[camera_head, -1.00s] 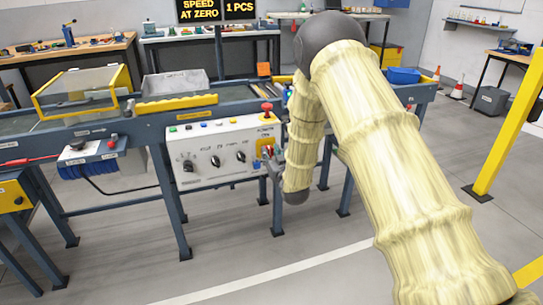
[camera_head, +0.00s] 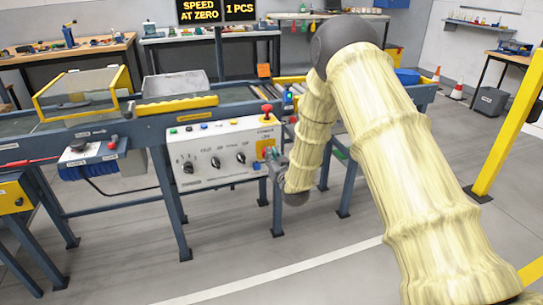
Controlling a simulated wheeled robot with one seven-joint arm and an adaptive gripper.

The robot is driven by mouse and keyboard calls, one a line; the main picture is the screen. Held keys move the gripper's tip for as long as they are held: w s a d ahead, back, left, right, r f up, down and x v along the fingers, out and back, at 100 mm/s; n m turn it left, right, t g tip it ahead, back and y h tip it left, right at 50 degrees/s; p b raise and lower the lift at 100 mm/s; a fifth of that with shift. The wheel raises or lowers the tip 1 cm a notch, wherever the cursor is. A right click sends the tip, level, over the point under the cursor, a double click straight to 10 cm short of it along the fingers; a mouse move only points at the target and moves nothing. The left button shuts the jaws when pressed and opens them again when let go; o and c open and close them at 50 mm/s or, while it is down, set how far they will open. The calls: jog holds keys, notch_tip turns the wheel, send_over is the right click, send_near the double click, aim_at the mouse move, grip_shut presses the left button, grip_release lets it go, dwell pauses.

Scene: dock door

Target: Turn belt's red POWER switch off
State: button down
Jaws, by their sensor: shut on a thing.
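The belt's white control panel (camera_head: 215,150) hangs on the front of the blue conveyor frame. The red POWER switch sits on a yellow plate (camera_head: 263,147) at the panel's right end, and is mostly covered by my gripper, so its position cannot be told. My gripper (camera_head: 272,158) is at that plate, shut on the small switch handle. My pale yellow arm comes in from the right and hides the area just right of the panel.
A red mushroom button (camera_head: 267,109) stands above the panel's right end. Black knobs (camera_head: 214,162) line the panel's face. A display (camera_head: 217,11) reads "SPEED AT ZERO" and "1 PCS". A yellow post (camera_head: 505,120) stands at right. The floor in front is clear.

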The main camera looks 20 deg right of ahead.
jog(key=shift+d+f+m+b, duration=0.25)
jog(key=shift+m+b, duration=0.15)
jog(key=shift+m, duration=2.35)
jog(key=shift+d+f+m+b, duration=0.25)
jog(key=shift+m+b, duration=0.15)
jog(key=shift+m, duration=2.3)
jog(key=shift+d+f+m+b, duration=0.15)
jog(key=shift+f+m+b, duration=0.2)
jog(key=shift+m, duration=2.4)
jog(key=shift+r, duration=0.15)
jog(key=c, duration=1.5)
grip_release()
jog(key=shift+d, duration=0.1)
jog(key=shift+a, duration=0.2)
jog(key=s, duration=1.2)
jog(key=shift+d, duration=0.25)
